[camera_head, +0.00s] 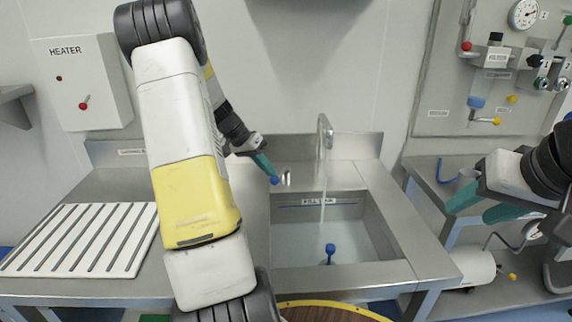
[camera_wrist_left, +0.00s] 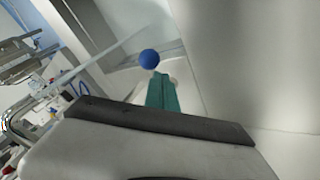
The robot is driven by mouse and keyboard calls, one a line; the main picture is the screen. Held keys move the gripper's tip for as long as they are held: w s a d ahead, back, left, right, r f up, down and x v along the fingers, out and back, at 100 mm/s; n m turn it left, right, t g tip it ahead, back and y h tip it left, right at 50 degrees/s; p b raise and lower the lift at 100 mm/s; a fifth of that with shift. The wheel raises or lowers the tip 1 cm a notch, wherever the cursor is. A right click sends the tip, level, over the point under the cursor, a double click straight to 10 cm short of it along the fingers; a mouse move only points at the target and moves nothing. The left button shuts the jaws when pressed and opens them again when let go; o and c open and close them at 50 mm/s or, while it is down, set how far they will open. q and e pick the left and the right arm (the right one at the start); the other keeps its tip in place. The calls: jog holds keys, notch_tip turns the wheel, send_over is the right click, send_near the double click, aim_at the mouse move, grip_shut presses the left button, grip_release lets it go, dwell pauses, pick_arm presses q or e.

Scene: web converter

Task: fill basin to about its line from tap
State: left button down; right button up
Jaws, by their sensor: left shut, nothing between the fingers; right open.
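The steel basin (camera_head: 385,245) is set in the counter, with a dark fill-line strip (camera_head: 318,202) on its back inner wall. The tap (camera_head: 325,135) arches over it, and a thin pale stream (camera_head: 323,190) falls from the spout. A blue-topped plug (camera_head: 330,248) stands in the basin. I cannot tell the water level. My left gripper (camera_head: 268,170) is shut and empty, its teal tips at the blue ball knob (camera_head: 275,181) left of the tap. In the left wrist view the ball (camera_wrist_left: 149,59) is just beyond the tips; contact is unclear. My right gripper (camera_head: 480,208) is open and empty, right of the basin.
A slatted white rack (camera_head: 80,240) lies on the left counter. A heater box (camera_head: 83,82) hangs on the left wall. A panel with valves and a gauge (camera_head: 523,14) is at the right. A round wooden top (camera_head: 325,313) is at the front edge.

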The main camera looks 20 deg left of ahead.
pick_arm(q)
jog(key=v, duration=0.7)
jog(key=d+m+g+y, duration=0.1)
jog(key=d+m, duration=0.1)
jog(key=d+m+g+y, duration=0.1)
jog(key=d+m, duration=0.2)
jog(key=d+m+g, duration=0.2)
jog(key=shift+s+d+f+m+y, duration=0.25)
jog(key=shift+s+m+y, duration=0.05)
jog(key=shift+y, duration=0.1)
jog(key=w+d+r+m+y, duration=0.35)
jog(key=m+y, duration=0.25)
jog(key=m, duration=0.2)
jog(key=x, duration=1)
jog(key=shift+w+d, duration=0.15)
jog(key=shift+d, duration=0.2)
